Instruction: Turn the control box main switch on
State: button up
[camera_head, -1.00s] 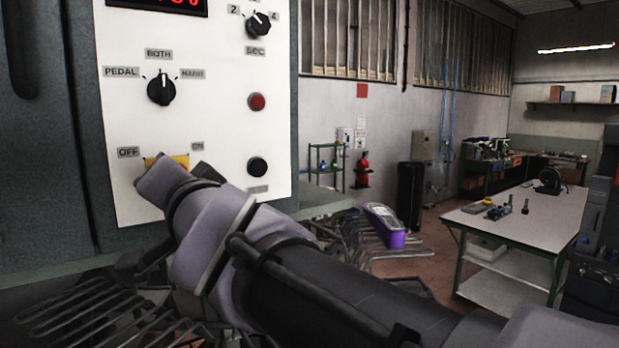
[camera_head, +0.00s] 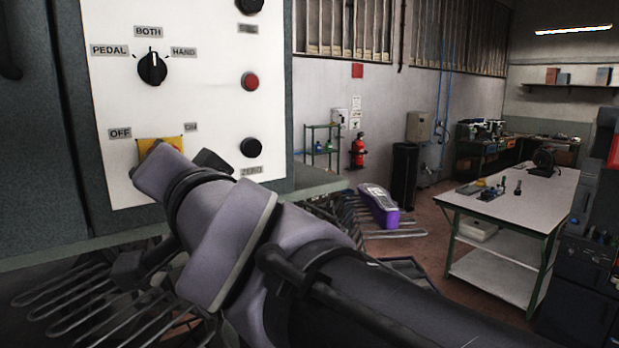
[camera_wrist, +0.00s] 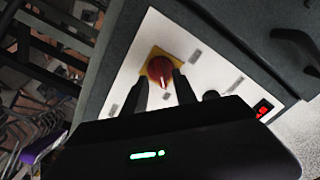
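The main switch is a red rotary knob (camera_wrist: 160,69) on a yellow plate on the white control box panel (camera_head: 200,95). In the head view the yellow plate (camera_head: 165,146) shows between the OFF label (camera_head: 120,133) and the ON label (camera_head: 191,127), with my arm covering its lower part and the knob. My gripper (camera_wrist: 161,76) is open in the wrist view. Its two dark fingers point at the knob, one on each side in the picture; contact cannot be told. The knob's exact setting cannot be read.
The panel also has a PEDAL/BOTH/HAND selector (camera_head: 152,68), a red button (camera_head: 249,81) and a black button (camera_head: 251,147). Wire racks (camera_head: 75,295) lie below the box.

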jog(key=p+v, duration=0.4)
jog(key=v, duration=0.9)
jog(key=shift+s+p, duration=0.15)
jog(key=shift+p, duration=0.25)
jog(key=shift+d, duration=0.1)
jog(key=d+f+g+h+b, duration=0.1)
jog(key=d+f+b, duration=0.3)
jog(key=f, duration=0.5)
jog(key=w+d+f+g+h+b, duration=0.1)
jog(key=d+f+h+b, duration=0.1)
jog(key=f+b, duration=0.55)
jog(key=d+f+g+h+b, duration=0.1)
jog(key=d+f+b, duration=0.2)
jog(key=f, duration=0.7)
jog(key=s+d+f+m+g+h+b, duration=0.1)
jog(key=d+f+b, duration=0.5)
jog(key=f, duration=0.7)
jog(key=s+d+f+m+g+h+b, duration=0.2)
jog(key=s+d+f+g+h+b, duration=0.2)
jog(key=d+f, duration=0.4)
notch_tip(320, 180, down, 6)
jog(key=shift+s+r+h+b, duration=0.15)
jog(key=shift+s+h+b, duration=0.15)
jog(key=shift+s+b, duration=0.7)
